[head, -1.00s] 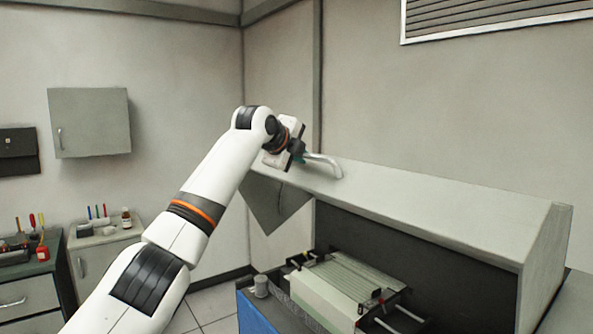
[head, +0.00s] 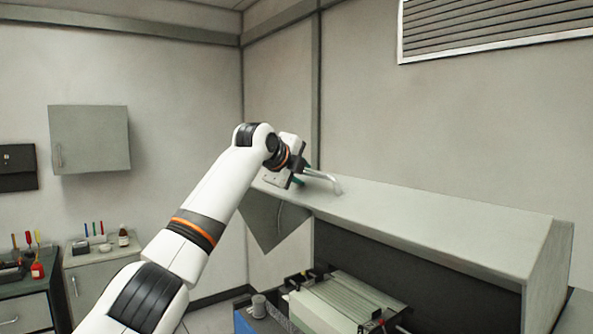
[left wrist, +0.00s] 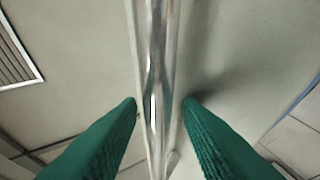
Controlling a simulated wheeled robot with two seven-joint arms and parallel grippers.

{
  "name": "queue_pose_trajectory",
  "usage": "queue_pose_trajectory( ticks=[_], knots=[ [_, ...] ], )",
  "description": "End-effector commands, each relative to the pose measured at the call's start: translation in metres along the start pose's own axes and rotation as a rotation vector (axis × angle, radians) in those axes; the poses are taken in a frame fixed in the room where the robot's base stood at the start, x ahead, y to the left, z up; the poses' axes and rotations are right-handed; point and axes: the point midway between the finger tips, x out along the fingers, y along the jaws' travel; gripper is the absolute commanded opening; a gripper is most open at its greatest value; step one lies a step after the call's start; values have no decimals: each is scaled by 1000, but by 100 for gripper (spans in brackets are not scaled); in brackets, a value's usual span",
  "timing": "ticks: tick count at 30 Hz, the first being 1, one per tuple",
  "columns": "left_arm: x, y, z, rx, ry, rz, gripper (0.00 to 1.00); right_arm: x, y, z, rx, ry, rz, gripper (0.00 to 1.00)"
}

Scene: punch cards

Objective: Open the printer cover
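The printer cover (head: 420,220) is a long pale grey hood, raised above the dark printer opening (head: 400,267). A curved metal handle (head: 333,182) sticks out near its left end. My left gripper (head: 303,176) is at this handle. In the left wrist view, the handle (left wrist: 157,70) runs between the two green fingers of my left gripper (left wrist: 160,104), with narrow gaps showing on both sides. The fingers look open around it. The printer mechanism (head: 345,304) shows below the raised cover. My right gripper is not in view.
A grey wall cabinet (head: 90,138) hangs at the left. Below it stand a low cabinet (head: 100,280) with small bottles and a dark-topped drawer unit (head: 25,310). A vent (head: 490,30) is on the wall at the upper right. A grey cylinder (head: 259,306) stands at the printer's left.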

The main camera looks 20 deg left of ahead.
Motion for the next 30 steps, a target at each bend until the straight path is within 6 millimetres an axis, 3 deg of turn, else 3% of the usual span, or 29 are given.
queue_pose_trajectory(
  ticks=[5,12,18,24,30],
  knots=[
    [-14,-5,0,1,2,2,34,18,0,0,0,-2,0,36],
    [-66,-5,0,1,2,6,34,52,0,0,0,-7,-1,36],
    [-103,-3,0,0,0,5,34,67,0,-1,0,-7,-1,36],
    [-119,-1,1,0,-1,2,34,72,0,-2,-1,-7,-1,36],
    [-121,0,0,0,-1,2,34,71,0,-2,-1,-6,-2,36]
  ],
)
